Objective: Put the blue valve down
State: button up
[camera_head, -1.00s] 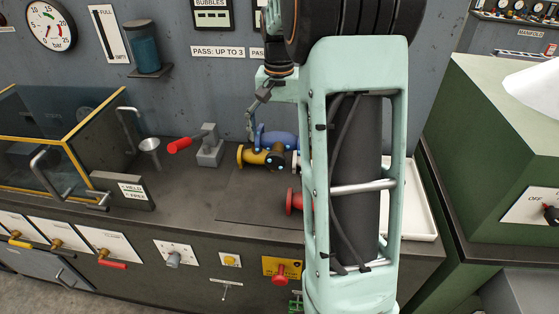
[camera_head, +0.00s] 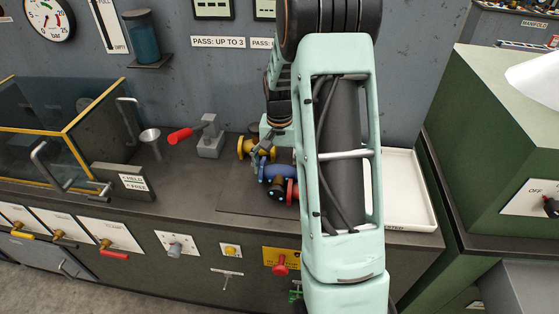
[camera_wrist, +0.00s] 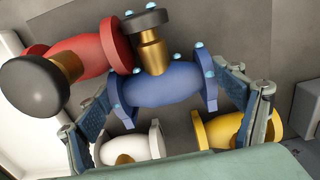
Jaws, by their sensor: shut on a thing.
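The blue valve (camera_wrist: 160,85) has flanges with pale studs, a brass stem and a black handwheel. My gripper (camera_wrist: 167,92) is shut on it, one finger at each end flange. In the head view the blue valve (camera_head: 277,172) is low over the dark mat (camera_head: 238,190); I cannot tell whether it touches. My gripper there (camera_head: 262,158) is partly hidden by the valves and my arm.
The red valve (camera_wrist: 85,55) lies close beside the blue one; I cannot tell whether they touch. A white valve (camera_wrist: 130,148) and a yellow valve (camera_wrist: 232,130) are on the other side. A white tray (camera_head: 408,190) stands right, partly behind my arm.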

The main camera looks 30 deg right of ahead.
jog(key=shift+w+f, duration=0.1)
jog(key=shift+f, duration=0.35)
jog(key=shift+f, duration=0.15)
jog(key=o, duration=2)
